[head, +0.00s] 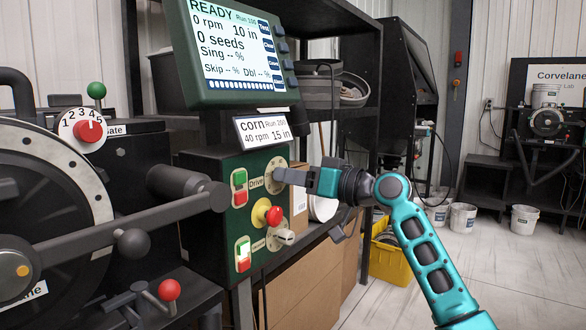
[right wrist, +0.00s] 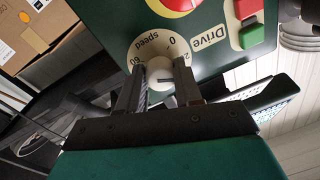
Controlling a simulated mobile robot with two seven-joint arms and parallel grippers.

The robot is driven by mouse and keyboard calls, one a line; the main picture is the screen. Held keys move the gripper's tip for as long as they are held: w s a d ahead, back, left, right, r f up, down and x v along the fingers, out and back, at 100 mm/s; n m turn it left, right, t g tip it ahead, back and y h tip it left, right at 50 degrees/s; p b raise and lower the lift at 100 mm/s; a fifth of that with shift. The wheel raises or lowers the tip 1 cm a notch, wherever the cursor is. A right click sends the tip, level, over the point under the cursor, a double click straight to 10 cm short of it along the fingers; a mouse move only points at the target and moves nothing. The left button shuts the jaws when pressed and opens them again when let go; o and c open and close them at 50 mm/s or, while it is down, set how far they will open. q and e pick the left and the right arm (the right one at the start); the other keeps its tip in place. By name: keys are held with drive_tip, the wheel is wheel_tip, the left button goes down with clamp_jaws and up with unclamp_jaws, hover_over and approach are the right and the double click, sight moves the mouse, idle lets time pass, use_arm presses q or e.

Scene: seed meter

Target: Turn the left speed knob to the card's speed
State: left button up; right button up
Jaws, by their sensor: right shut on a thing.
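The speed knob is a pale round knob on the dial marked Drive; in the right wrist view the knob (right wrist: 160,77) sits on a cream dial plate (right wrist: 149,48) lettered "speed" with 0 and 60 legible. My right gripper (head: 284,175) reaches in from the right and is shut on this knob, one finger on each side in the wrist view. It hides most of the knob in the head view. The screen (head: 238,48) reads READY, 0 rpm, 10 in. My left gripper is out of view.
Below the Drive dial are a red emergency button (head: 273,215) and a second knob (head: 286,237). Green and red switches (head: 240,187) stand left of the Drive dial. A black crank arm (head: 130,234) crosses in front at left. Open floor lies at right.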

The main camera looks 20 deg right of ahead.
use_arm(q)
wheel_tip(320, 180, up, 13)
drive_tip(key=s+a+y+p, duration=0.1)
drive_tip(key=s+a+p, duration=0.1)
drive_tip(key=p, duration=1.4)
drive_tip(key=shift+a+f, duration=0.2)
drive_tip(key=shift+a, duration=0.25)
use_arm(e)
drive_tip(key=shift+m+t+h, duration=0.2)
drive_tip(key=shift+m+t, duration=0.2)
drive_tip(key=shift+m, duration=4.3)
drive_tip(key=shift+m+t+h, duration=0.2)
drive_tip(key=shift+m+t, duration=0.2)
drive_tip(key=shift+m, duration=4.3)
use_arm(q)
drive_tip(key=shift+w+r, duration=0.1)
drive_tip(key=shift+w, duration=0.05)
use_arm(e)
drive_tip(key=o, duration=1)
drive_tip(key=shift+f, duration=0.1)
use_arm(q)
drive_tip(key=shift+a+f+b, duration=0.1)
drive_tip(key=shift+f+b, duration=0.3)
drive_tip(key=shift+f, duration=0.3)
use_arm(e)
drive_tip(key=v, duration=1.3)
